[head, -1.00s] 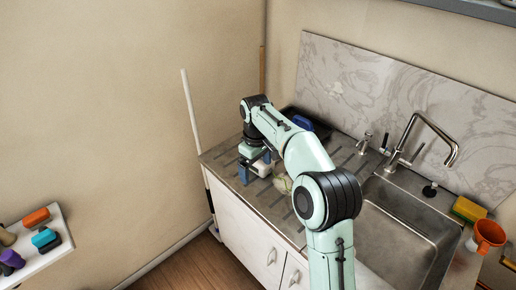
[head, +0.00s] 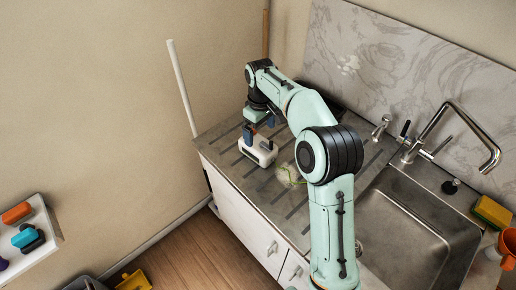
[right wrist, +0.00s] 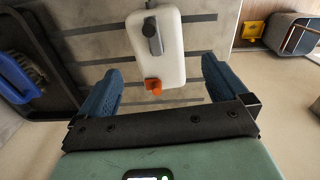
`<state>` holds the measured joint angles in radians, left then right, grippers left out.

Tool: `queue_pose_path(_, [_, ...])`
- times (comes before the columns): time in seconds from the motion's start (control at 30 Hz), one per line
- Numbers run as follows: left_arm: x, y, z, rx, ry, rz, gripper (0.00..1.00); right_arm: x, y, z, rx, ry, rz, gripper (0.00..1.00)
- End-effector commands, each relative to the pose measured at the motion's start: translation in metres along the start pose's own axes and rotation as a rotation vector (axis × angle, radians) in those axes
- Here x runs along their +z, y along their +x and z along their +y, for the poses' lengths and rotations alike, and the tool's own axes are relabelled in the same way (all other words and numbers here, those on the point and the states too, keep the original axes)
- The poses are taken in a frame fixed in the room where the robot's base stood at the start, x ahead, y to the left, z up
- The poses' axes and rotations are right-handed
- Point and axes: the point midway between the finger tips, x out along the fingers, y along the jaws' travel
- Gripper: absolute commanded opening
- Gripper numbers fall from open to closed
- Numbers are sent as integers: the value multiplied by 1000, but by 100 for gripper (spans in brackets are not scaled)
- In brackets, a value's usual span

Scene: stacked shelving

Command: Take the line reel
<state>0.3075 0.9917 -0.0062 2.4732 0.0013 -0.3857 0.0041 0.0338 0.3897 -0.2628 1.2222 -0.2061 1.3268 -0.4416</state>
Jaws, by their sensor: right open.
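The line reel looks to be the white, box-like device (head: 262,153) lying on the counter near its left end. In the right wrist view the reel (right wrist: 166,55) shows a rounded white body, a dark grey crank or lever and an orange tab at its near end. My right gripper (head: 260,127) is over the reel's far side in the head view. In the right wrist view its two blue fingers (right wrist: 162,68) are spread wide, one on each side of the reel, with gaps and nothing between them gripped. My left gripper is not in view.
A pale, roundish object with green (head: 289,175) lies just right of the reel. A dark tray (right wrist: 62,70) with a blue brush (right wrist: 20,80) is beside it. The sink (head: 415,235) and faucet (head: 455,115) are right. A shelf (head: 45,232) holds colored items.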

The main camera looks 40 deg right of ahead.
Motion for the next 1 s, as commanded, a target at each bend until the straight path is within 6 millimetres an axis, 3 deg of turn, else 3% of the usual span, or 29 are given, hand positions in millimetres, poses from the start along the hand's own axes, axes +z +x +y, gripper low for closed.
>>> queue_pose_path(0.1, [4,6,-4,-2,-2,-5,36,1,23,0,-1,0,-4,100])
queue_pose_path(0.37, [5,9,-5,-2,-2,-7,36,0,42,0,0,0,-2,100])
queue_pose_path(0.63, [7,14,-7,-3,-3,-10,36,1,80,2,0,0,-1,100])
queue_pose_path(0.97, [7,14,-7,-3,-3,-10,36,0,87,2,1,0,2,100])
queue_pose_path(1.0, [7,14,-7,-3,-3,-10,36,0,87,2,1,0,2,87])
